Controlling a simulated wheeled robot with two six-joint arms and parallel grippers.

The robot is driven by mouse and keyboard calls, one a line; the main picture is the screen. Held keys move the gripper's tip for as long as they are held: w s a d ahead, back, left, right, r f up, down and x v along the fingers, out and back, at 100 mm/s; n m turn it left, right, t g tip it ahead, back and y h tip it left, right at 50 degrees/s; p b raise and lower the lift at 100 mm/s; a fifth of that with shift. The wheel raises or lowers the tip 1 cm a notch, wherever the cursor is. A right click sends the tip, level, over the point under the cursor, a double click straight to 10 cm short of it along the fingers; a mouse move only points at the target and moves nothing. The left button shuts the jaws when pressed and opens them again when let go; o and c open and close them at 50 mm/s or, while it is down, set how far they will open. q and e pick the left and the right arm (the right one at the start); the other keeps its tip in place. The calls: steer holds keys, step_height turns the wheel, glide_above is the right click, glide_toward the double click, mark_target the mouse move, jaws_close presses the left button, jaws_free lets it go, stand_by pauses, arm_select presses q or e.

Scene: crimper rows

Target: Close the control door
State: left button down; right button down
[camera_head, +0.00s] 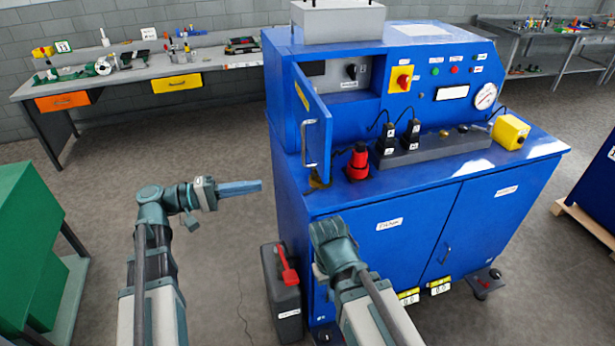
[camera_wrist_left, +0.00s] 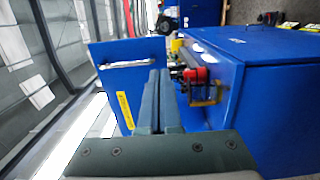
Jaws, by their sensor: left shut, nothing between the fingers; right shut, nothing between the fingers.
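The blue control door (camera_head: 313,130) stands open at the upper left of the blue machine (camera_head: 420,215), swung out toward me. It has a handle (camera_head: 304,145) and a yellow label. Behind it, the recess shows a grey panel with a black knob (camera_head: 351,72). My left gripper (camera_head: 258,186) is shut and empty, left of the door and a little lower in the picture. In the left wrist view its shut fingers (camera_wrist_left: 164,75) overlap the door (camera_wrist_left: 105,58); I cannot tell whether they touch. My right gripper (camera_head: 331,232) is in front of the cabinet; its fingertips are hidden.
A red plug-like part (camera_head: 358,163), black connectors (camera_head: 388,138) and a yellow box (camera_head: 510,132) stand on the machine's ledge. A dark case with a red handle (camera_head: 283,295) is beside the cabinet. A workbench (camera_head: 120,80) is behind.

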mark_target(321, 176)
arm_select(q)
steer(key=x, duration=1.4)
steer(key=shift+d, duration=0.1)
steer(key=shift+d, duration=0.1)
